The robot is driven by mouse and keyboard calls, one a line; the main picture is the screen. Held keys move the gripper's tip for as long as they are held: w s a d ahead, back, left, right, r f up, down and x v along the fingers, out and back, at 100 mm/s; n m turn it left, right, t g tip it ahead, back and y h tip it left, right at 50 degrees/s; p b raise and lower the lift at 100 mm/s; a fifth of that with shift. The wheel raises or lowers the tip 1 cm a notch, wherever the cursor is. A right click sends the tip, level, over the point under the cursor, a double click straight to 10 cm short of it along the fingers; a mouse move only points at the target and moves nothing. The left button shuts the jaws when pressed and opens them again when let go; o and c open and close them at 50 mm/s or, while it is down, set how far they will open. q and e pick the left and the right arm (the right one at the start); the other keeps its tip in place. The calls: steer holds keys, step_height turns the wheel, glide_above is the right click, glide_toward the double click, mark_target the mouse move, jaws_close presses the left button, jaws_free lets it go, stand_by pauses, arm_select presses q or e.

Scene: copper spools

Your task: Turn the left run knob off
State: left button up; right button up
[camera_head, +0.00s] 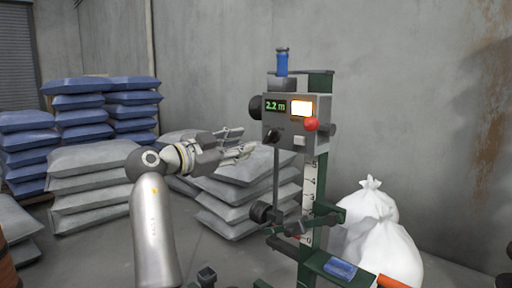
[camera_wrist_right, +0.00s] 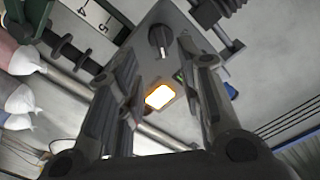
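A grey control box (camera_head: 283,142) stands on a green-framed machine in the head view. A small black knob (camera_head: 272,135) sits low on its front face, under a green "2.2 m" display (camera_head: 275,106). The knob also shows in the right wrist view (camera_wrist_right: 160,40), with its pointer ridge visible. My right gripper (camera_head: 245,142) is to the left of the box, its fingers pointing at the knob. In the right wrist view the fingers are apart with nothing between them, and the knob is beyond their tips. My left gripper is not in view.
The box also bears a lit white lamp (camera_head: 301,108), a red button (camera_head: 311,124) and a pale switch (camera_head: 299,141). A blue-topped post (camera_head: 282,62) rises above it. Stacked sacks (camera_head: 95,172) stand at left and behind; white bags (camera_head: 388,250) lie at right.

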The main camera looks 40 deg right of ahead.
mark_target(266, 138)
steer(key=d, duration=0.3)
steer(key=d+b, duration=0.1)
steer(key=d, duration=0.2)
steer(key=d+b, duration=0.1)
steer(key=d, duration=0.1)
steer(key=shift+w+d+f, duration=0.1)
steer(key=shift+w+d, duration=0.3)
steer(key=shift+d, duration=0.45)
jaws_close()
